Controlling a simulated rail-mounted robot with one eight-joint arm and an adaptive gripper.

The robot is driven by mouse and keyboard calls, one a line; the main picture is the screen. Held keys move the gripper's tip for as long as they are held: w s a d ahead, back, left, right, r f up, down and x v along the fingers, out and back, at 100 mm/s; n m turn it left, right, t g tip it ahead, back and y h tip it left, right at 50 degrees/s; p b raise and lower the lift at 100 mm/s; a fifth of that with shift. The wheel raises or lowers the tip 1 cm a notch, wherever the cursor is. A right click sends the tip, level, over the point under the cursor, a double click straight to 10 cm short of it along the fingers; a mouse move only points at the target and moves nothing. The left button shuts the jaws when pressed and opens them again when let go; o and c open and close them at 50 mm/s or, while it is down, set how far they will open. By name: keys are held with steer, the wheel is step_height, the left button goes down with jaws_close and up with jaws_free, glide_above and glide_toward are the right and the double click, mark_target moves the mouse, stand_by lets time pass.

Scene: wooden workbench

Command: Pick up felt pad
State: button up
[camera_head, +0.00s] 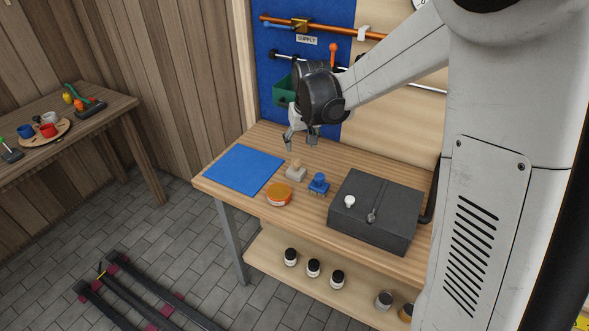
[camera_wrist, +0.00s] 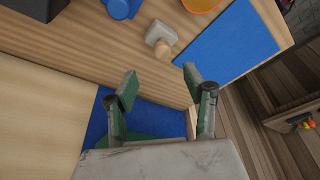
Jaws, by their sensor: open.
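A small pale grey block with a wooden knob (camera_head: 296,171) stands on the workbench; it looks like the felt pad, though a flat blue sheet (camera_head: 243,169) lies to its left and I cannot be sure which is meant. In the wrist view the knobbed block (camera_wrist: 161,36) is just beyond my fingertips, with the blue sheet (camera_wrist: 228,45) to its right. My gripper (camera_head: 301,147) is open and empty above the bench, behind the block. Its two fingers (camera_wrist: 160,77) are spread apart in the wrist view and touch nothing visible.
An orange round tin (camera_head: 279,195) and a blue knobbed tool (camera_head: 318,184) stand close to the block. A dark grey case (camera_head: 374,212) fills the right of the bench. Behind is a blue wall panel with a rail and a green bin (camera_head: 284,91).

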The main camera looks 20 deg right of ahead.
mark_target(296, 161)
steer(key=x, duration=1)
steer(key=shift+w+a+f, duration=0.2)
steer(key=shift+c, duration=0.2)
jaws_close()
